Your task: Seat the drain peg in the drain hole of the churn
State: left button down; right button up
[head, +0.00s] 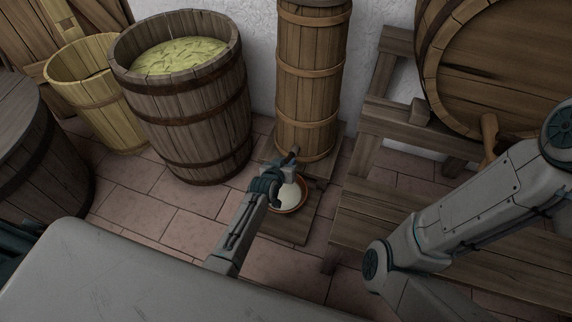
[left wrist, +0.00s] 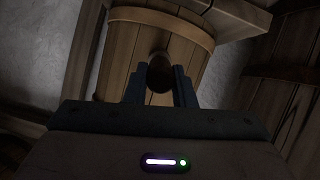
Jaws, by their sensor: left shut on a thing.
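The churn (head: 311,85) is a tall, narrow wooden vessel with light hoops, standing upright on a low wooden base by the wall. In the left wrist view the churn (left wrist: 122,50) fills the middle, tilted in the picture. My left gripper (head: 291,160) is low at the churn's front, close to its foot. In the left wrist view its fingers (left wrist: 160,90) are shut on the drain peg (left wrist: 160,75), whose dark round end points toward me, in front of the staves. The drain hole is hidden, and I cannot tell whether the peg is inside it. My right gripper is out of view.
A bowl of white liquid (head: 301,206) stands below my left gripper. A barrel of pale green shreds (head: 190,115) and a yellowish tub (head: 103,105) stand left. A wooden bench (head: 420,205) and a large cask (head: 505,65) are right. Tiled floor (head: 165,215) is bare front left.

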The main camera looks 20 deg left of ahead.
pick_arm(q)
jog(key=shift+b+x, duration=0.35)
jog(key=shift+x, duration=0.4)
jog(key=c, duration=1.1)
grip_release()
jog(key=shift+w+r, duration=0.15)
jog(key=shift+c, duration=0.2)
jog(key=p+v, duration=0.4)
jog(key=v, duration=0.7)
jog(key=shift+p, duration=0.3)
jog(key=shift+a, duration=0.1)
